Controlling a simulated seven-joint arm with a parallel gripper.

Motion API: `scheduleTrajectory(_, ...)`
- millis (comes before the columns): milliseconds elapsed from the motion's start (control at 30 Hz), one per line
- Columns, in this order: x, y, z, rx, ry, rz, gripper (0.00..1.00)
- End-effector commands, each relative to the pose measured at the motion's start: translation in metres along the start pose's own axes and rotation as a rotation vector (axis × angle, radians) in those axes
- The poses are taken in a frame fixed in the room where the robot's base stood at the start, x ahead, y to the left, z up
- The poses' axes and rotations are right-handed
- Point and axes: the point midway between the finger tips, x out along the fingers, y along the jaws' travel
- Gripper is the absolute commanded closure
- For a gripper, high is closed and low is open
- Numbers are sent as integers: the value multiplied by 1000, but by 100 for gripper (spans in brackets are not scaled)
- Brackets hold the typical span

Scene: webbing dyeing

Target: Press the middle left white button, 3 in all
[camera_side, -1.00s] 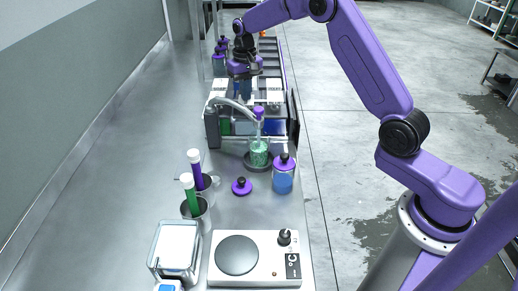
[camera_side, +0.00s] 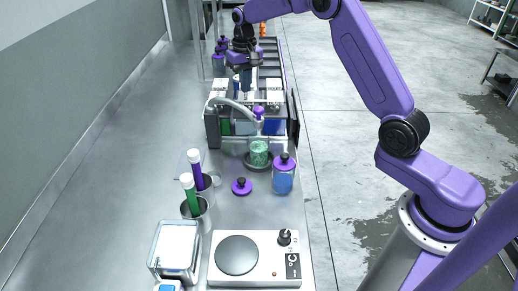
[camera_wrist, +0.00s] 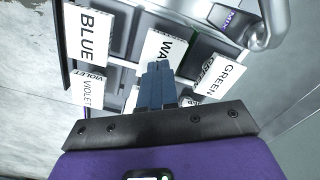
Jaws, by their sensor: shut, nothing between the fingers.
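My gripper (camera_side: 246,98) is shut and empty, pointing down over the dispenser rack (camera_side: 211,128) in the side view. In the wrist view its blue-grey fingertips (camera_wrist: 159,66) overlap a white plate lettered "WA" (camera_wrist: 157,46), whose remaining letters are hidden. I cannot tell whether they touch it. Other white plates around it read BLUE (camera_wrist: 93,30), VIOLET (camera_wrist: 90,86) and GREEN (camera_wrist: 219,75). In the side view, white plates show on the rack's left (camera_side: 219,84) and right (camera_side: 274,84). Which of these is the middle left button is not clear.
A curved grey spout (camera_side: 228,101) reaches over a beaker of green liquid (camera_side: 259,154). A purple-capped blue bottle (camera_side: 283,177), a hotplate (camera_side: 258,258), tubes in metal cups (camera_side: 197,213) and a glass tray (camera_side: 176,249) stand nearer. The left bench is clear.

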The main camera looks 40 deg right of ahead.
Motion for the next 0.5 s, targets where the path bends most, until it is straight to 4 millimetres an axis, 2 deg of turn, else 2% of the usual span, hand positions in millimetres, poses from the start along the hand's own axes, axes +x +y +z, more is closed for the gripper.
scheduleTrajectory(233, -2, 0, 0, 0, 1, 0, 100)
scheduleTrajectory(500, -23, 0, 0, 0, 2, -1, 100)
